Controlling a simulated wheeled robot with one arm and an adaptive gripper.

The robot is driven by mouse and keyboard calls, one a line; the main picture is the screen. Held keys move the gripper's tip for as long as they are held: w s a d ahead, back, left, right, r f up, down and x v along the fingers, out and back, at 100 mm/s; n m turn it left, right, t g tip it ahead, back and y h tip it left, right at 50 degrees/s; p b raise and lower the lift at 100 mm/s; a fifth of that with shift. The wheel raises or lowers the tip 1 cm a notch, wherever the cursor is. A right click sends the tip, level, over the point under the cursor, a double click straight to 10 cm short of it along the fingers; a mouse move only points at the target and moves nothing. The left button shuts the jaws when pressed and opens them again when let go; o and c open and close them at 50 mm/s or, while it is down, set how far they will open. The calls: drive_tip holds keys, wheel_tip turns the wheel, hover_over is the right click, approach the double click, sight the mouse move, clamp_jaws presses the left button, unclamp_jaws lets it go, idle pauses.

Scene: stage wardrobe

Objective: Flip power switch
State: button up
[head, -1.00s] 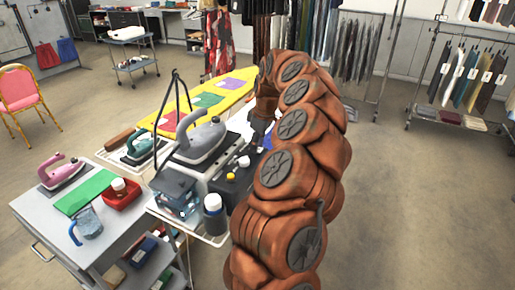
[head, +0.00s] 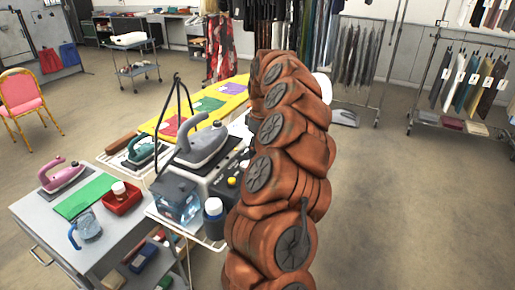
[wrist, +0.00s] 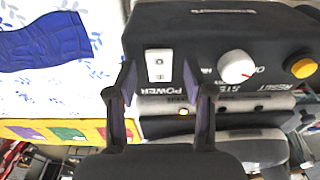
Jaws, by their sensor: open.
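The white power switch (wrist: 159,66) sits on the dark control panel (wrist: 205,25) of the steam station in the wrist view, beside an upside-down "POWER" label. My gripper (wrist: 166,84) is open and empty. Its two fingertips point at the panel, one on each side of the switch in the picture; contact cannot be told. In the head view the station (head: 220,185) is partly covered by my brown arm, and the switch and my gripper are hidden behind it.
A white knob (wrist: 236,67) and a yellow button (wrist: 300,67) are right of the switch. In the head view a grey iron (head: 203,146) rests on the station, with a water tank (head: 177,200) and a bottle (head: 213,217) nearby. A grey cart (head: 60,225) stands left.

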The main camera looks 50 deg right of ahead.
drive_tip(key=shift+r, duration=0.1)
wheel_tip(320, 180, up, 12)
drive_tip(key=s, duration=0.1)
drive_tip(key=shift+d, duration=0.15)
idle(0.5)
idle(0.5)
